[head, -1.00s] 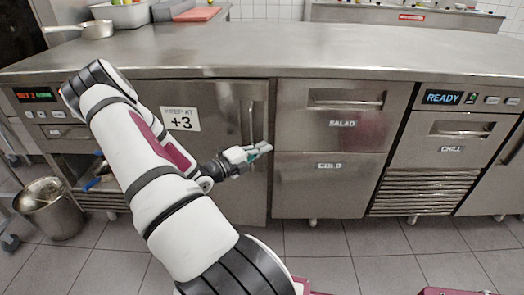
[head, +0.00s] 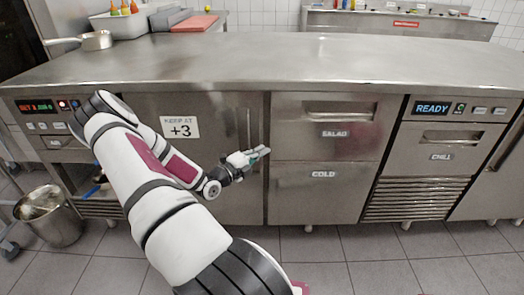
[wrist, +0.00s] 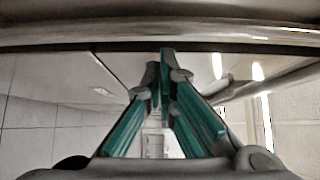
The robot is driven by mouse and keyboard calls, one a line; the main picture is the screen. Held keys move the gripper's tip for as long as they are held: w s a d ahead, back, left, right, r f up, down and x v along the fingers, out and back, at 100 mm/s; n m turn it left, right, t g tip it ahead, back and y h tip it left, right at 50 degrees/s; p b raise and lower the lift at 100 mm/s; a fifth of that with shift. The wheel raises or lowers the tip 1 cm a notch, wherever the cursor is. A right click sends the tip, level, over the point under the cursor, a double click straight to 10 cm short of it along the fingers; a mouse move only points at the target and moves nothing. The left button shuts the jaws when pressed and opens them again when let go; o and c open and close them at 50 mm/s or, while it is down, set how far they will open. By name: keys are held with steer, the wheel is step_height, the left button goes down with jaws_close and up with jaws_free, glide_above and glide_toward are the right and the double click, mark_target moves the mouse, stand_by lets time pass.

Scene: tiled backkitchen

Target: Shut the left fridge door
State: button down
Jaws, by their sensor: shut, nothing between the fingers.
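The left fridge door (head: 218,190) is a steel panel under the counter with a "KEEP AT +3" label (head: 180,127) and an upright handle (head: 249,125) near its right edge. In the head view it looks flush or nearly flush with the drawer fronts; a dark seam runs along its right edge, and I cannot tell whether it is fully shut. Contact with the door is unclear. My arm hides the door's lower left.
The SALAD drawer (head: 340,148) and COLD drawer (head: 310,195) are right of the door. The steel counter (head: 280,62) overhangs above. A metal bucket (head: 52,218) stands at floor left. The tiled floor (head: 350,255) in front looks clear.

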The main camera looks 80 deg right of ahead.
steer(key=s+a+p+v, duration=0.1)
steer(key=p+v, duration=0.1)
steer(key=v, duration=1)
steer(key=shift+a, duration=0.15)
steer(key=w+a+r+m+t+y, duration=0.1)
steer(key=w+a+r+m+y, duration=0.25)
steer(key=a+r+m, duration=0.55)
steer(key=w+a+r+m+y, duration=0.2)
steer(key=a+r+m+y, duration=0.2)
steer(key=a+r+m, duration=0.5)
steer(key=s+a+r+m+t+y, duration=0.2)
steer(key=s+a+r+m+t, duration=0.15)
steer(key=a, duration=0.55)
steer(key=s+a+r+m+t+y, duration=0.2)
steer(key=a+r+m+t+y, duration=0.15)
steer(key=a, duration=0.55)
steer(key=s+a+r+m+t+y, duration=0.2)
steer(key=s+a+r+m, duration=0.15)
steer(key=a, duration=0.55)
step_height(320, 180, up, 22)
steer(key=t+p, duration=0.4)
steer(key=p, duration=1.7)
steer(key=shift+w+a+m+p, duration=0.15)
steer(key=shift+a+m+p, duration=0.2)
steer(key=shift+m, duration=0.1)
